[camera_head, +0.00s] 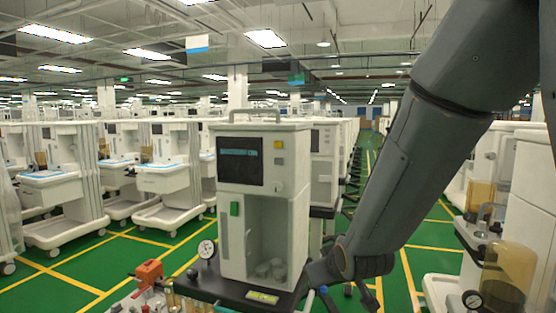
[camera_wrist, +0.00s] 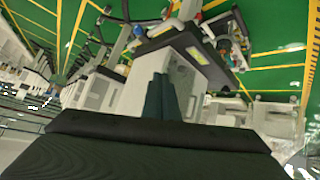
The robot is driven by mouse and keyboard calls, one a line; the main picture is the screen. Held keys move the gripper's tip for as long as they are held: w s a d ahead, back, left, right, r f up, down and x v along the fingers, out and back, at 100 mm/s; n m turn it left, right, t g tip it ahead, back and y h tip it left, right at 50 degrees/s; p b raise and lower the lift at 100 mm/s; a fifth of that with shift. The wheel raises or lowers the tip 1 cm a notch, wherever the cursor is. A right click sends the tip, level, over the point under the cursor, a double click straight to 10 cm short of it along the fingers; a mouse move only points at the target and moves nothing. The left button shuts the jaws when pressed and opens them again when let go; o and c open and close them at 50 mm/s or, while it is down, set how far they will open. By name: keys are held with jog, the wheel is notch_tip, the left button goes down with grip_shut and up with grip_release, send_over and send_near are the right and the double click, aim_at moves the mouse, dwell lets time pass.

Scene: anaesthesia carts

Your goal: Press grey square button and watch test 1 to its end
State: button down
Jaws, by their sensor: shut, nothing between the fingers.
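The white anaesthesia machine (camera_head: 262,200) stands upright on a dark base. Its dark screen (camera_head: 240,161) shows small, unreadable text. A small grey square button (camera_head: 278,160) is on the front panel right of the screen, just below a yellow square button (camera_head: 278,145). My arm comes down from the upper right, and its wrist is low beside the machine's right side, well below the buttons. In the wrist view my gripper (camera_wrist: 160,78) is shut and empty, its dark fingers in front of a white machine body. The grey button cannot be made out in that view.
A round gauge (camera_head: 207,249) and an orange device (camera_head: 149,272) are at the machine's left. White carts (camera_head: 65,190) stand in rows at left. More equipment with amber canisters (camera_head: 508,268) is at right. Green aisle floor lies between.

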jog(key=w+a+r+n+t+y, duration=0.2)
jog(key=a+r+t, duration=0.1)
jog(key=r, duration=0.5)
jog(key=w+a+r+n+t+y+p, duration=0.1)
jog(key=w+a+r+n+t+y, duration=0.1)
jog(key=a+r, duration=0.4)
jog(key=w+a+r+n+t+y+p, duration=0.1)
jog(key=a+r+t, duration=0.3)
jog(key=r, duration=0.6)
jog(key=shift+w+a+n+t+y, duration=0.25)
jog(key=shift+w+n+t+y, duration=0.25)
jog(key=shift+y, duration=0.4)
jog(key=shift+w, duration=0.2)
jog(key=b, duration=0.1)
send_near(279, 161)
jog(key=shift+w+a+r, duration=0.4)
jog(key=shift+w+a, duration=0.3)
jog(key=shift+a, duration=0.05)
jog(key=shift+w+a+r, duration=0.35)
jog(key=shift+w+a, duration=0.3)
jog(key=shift+a, duration=0.1)
jog(key=shift+w+a+r, duration=0.4)
jog(key=shift+w+a, duration=0.3)
jog(key=shift+a, duration=0.05)
jog(key=shift+w, duration=0.1)
jog(key=shift+w+d+b, duration=0.15)
jog(key=shift+w+b, duration=0.15)
jog(key=shift+b, duration=0.15)
